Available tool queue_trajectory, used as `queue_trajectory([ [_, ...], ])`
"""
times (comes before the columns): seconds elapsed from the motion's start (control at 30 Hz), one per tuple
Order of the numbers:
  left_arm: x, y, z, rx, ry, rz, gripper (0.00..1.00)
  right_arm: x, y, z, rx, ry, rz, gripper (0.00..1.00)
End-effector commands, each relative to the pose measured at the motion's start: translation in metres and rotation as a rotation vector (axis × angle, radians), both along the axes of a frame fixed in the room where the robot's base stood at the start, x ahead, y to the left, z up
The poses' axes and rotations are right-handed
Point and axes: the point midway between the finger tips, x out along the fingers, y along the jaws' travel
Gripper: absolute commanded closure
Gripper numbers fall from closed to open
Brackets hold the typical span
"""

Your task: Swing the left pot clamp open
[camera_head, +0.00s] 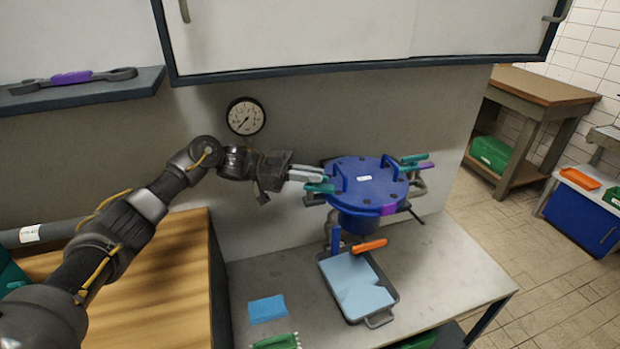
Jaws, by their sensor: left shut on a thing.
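The blue pot (371,186) stands at the back of the grey bench, its round lid closed. The left pot clamp (321,188) has a teal handle and sits at the lid's left rim. My left gripper (314,177) reaches in from the left and is shut on this clamp's handle; the fingers partly hide it. The right pot clamp (413,160), with teal and purple parts, sits at the lid's right rim. My right gripper is not in view.
A grey tray (391,288) with a light blue sheet and an orange-handled tool (369,246) lies before the pot. A blue cloth (267,309) and a green item (277,341) lie front left. A gauge (246,116) and overhead cabinet (350,68) are behind and above.

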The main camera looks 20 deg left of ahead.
Motion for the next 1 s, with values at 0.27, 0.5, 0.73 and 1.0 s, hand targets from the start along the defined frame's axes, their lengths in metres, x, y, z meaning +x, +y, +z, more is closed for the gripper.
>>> queue_trajectory([
  [0.27, 0.000, 0.000, 0.001, -0.001, -0.001, 0.001, 0.80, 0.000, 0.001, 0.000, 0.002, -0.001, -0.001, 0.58],
  [0.5, 0.000, 0.000, 0.000, 0.000, 0.000, 0.001, 0.68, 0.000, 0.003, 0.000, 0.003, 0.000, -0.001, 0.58],
  [0.73, 0.000, 0.000, 0.005, -0.001, -0.003, 0.001, 0.68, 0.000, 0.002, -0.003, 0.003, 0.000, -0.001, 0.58],
  [1.0, -0.015, -0.004, 0.047, -0.001, -0.006, -0.003, 0.68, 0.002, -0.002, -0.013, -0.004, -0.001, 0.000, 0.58],
])
